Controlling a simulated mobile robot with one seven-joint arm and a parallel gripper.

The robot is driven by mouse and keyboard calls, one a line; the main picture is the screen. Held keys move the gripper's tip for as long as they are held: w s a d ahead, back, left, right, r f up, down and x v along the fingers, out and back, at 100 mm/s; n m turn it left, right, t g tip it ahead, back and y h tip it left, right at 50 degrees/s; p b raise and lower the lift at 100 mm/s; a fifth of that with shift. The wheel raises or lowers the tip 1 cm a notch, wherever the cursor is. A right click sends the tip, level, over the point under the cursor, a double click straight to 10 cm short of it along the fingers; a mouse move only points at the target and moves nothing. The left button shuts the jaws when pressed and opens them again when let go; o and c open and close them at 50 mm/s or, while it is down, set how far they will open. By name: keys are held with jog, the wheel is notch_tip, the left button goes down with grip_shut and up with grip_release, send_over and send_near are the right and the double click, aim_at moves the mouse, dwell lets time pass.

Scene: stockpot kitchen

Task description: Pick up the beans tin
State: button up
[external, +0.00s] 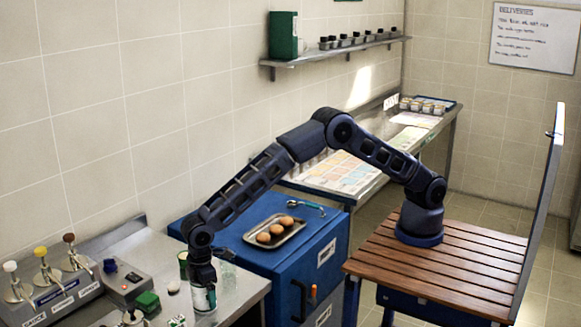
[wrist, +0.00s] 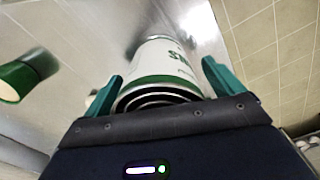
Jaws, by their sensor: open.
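A white tin with green bands and partly readable green lettering (wrist: 168,62) lies between my fingers in the wrist view; I take it for the beans tin. In the external view the tin (external: 203,299) stands on the metal counter at the lower left, under my wrist. My gripper (wrist: 162,76) is open, with one teal finger on each side of the tin. I cannot tell whether either finger touches it. In the external view my gripper (external: 203,280) reaches down over the tin, and its fingers are hard to make out.
Another green and white container (wrist: 25,78) stands left of the tin in the wrist view. Pump dispensers (external: 45,280), a red-buttoned box (external: 124,282) and a green block (external: 147,301) crowd the counter's left. A tray of brown eggs (external: 275,236) sits on the blue cabinet (external: 310,262).

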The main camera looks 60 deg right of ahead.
jog(key=c, duration=1.4)
jog(key=shift+r, duration=0.1)
